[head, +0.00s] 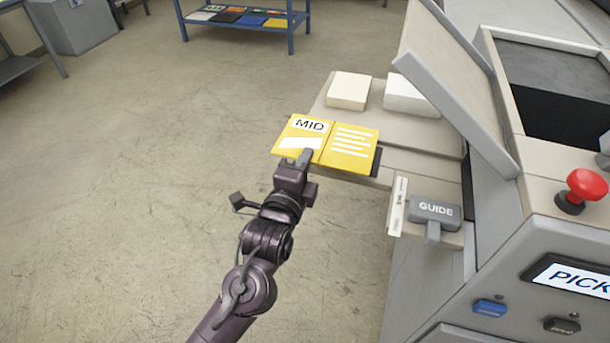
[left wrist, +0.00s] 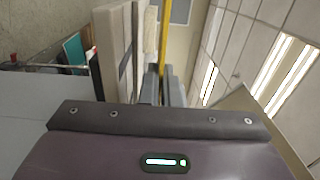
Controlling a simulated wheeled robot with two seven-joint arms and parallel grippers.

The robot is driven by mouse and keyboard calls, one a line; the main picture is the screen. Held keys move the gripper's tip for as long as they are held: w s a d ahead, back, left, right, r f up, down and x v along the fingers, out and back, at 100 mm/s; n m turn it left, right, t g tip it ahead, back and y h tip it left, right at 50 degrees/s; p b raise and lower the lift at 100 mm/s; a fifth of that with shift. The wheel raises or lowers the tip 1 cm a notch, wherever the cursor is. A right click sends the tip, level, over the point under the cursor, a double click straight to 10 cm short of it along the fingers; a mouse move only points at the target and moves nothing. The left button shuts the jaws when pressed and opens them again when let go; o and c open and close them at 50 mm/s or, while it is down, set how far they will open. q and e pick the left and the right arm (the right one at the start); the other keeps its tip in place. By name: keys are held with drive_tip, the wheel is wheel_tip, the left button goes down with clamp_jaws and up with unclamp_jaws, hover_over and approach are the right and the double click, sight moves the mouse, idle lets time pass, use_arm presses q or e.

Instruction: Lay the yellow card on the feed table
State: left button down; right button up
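The yellow card (head: 350,148) is a flat, open folder shape marked MID, with white lines on its right half. My left gripper (head: 300,162) is shut on its near edge. In the left wrist view the card (left wrist: 164,40) shows edge-on as a thin yellow strip between the fingers (left wrist: 162,92). The card overlaps the near left part of the beige feed table (head: 395,120) in the head view. I cannot tell whether it touches the surface. My right gripper is not in view.
Two pale blocks (head: 348,91) and (head: 408,97) stand on the table's far part. A grey GUIDE handle (head: 434,210) sits at its near side. The machine with a raised panel (head: 445,75) and red button (head: 586,185) is at right. Open floor lies left.

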use_arm(q)
drive_tip(key=shift+f, duration=2.4)
drive_tip(key=shift+f, duration=0.1)
drive_tip(key=c, duration=1.7)
unclamp_jaws()
